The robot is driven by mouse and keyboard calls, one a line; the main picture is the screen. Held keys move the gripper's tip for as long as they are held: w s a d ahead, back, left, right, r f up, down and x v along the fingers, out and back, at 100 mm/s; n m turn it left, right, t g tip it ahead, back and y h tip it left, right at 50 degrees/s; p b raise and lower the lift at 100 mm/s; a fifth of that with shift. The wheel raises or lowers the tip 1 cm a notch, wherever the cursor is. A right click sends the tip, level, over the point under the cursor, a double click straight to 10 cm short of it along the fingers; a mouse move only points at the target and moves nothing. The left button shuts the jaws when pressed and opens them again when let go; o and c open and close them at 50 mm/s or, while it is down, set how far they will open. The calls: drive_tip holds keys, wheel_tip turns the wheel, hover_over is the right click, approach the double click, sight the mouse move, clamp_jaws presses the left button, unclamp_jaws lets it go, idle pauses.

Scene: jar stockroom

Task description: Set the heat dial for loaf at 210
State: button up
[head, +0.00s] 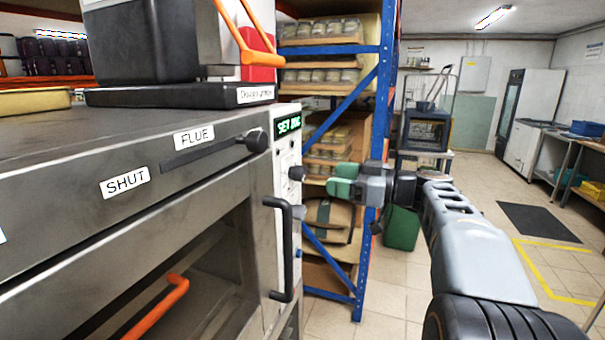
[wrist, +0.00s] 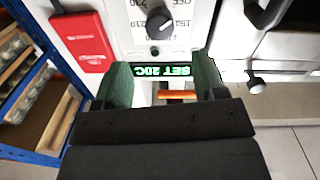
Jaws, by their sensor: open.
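The heat dial (wrist: 159,22) is a black round knob on the white oven panel, ringed by printed marks that appear upside down in the wrist view. I cannot read clearly which mark its pointer faces. In the head view the dial (head: 296,173) sticks out of the panel's side. The green-lit display (head: 289,124) appears to read SET 20C; it also shows inverted between my fingers in the wrist view (wrist: 172,70). My gripper (head: 341,186), with green fingertips, is open and empty, in front of the panel and apart from the dial.
The oven (head: 140,190) fills the left, with a flue lever (head: 210,152) between labels SHUT and FLUE and a black door handle (head: 281,250). A blue-framed shelf (head: 368,190) stands behind my gripper. A red box (wrist: 82,42) is beside the panel. Open floor lies right.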

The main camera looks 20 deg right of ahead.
sight(304, 174)
drive_tip(key=p+x, duration=0.1)
drive_tip(key=x, duration=0.8)
drive_tip(key=shift+p, duration=0.35)
drive_tip(key=c, duration=0.9)
